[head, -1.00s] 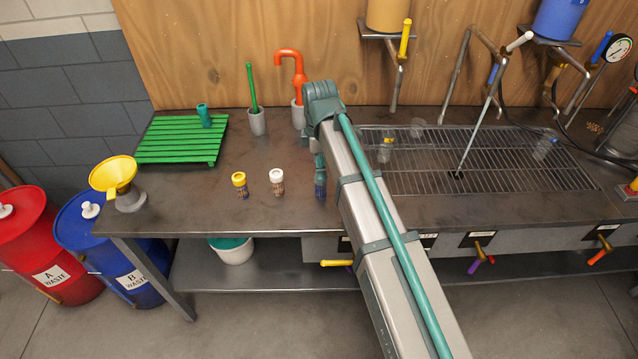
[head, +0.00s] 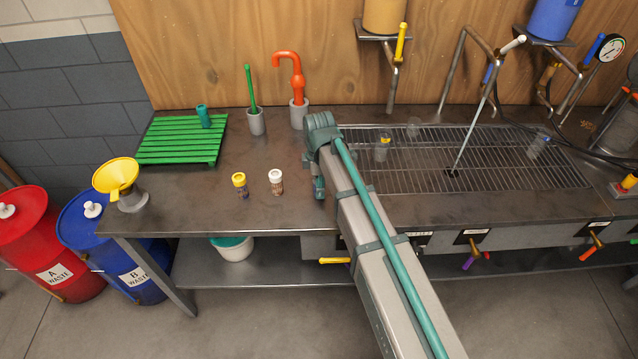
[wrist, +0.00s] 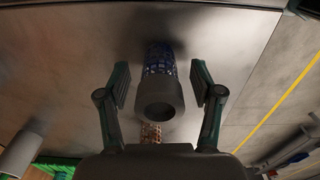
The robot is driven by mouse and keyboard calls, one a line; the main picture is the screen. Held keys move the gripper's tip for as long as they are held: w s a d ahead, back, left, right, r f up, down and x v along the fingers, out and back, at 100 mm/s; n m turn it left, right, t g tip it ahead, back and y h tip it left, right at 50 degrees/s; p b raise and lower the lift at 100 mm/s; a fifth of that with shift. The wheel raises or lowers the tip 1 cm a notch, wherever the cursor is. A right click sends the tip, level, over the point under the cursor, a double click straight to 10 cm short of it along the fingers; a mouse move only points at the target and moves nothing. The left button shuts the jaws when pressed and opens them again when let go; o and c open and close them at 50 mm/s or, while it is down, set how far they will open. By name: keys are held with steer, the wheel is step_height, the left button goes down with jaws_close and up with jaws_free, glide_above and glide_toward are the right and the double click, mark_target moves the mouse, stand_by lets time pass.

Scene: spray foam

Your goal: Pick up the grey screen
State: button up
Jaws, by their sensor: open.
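The grey screen (wrist: 158,98), a small cylinder with a grey cap and blue mesh body, stands on the metal bench in the wrist view. It lies between the two fingers of my gripper (wrist: 161,84), with a visible gap on each side. The gripper is open and holds nothing. In the head view my gripper (head: 318,187) is low over the bench, right of the white-capped screen (head: 276,182). My arm and gripper hide the grey screen there.
A yellow-capped screen (head: 240,185) stands left of the white-capped one. A green slatted rack (head: 180,141), a yellow funnel (head: 117,176) and an orange-handled tool (head: 297,85) are on the bench. A wire grate (head: 470,165) lies to the right. The bench front is clear.

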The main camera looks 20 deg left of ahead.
steer(key=c, duration=1.2)
steer(key=shift+r, duration=0.15)
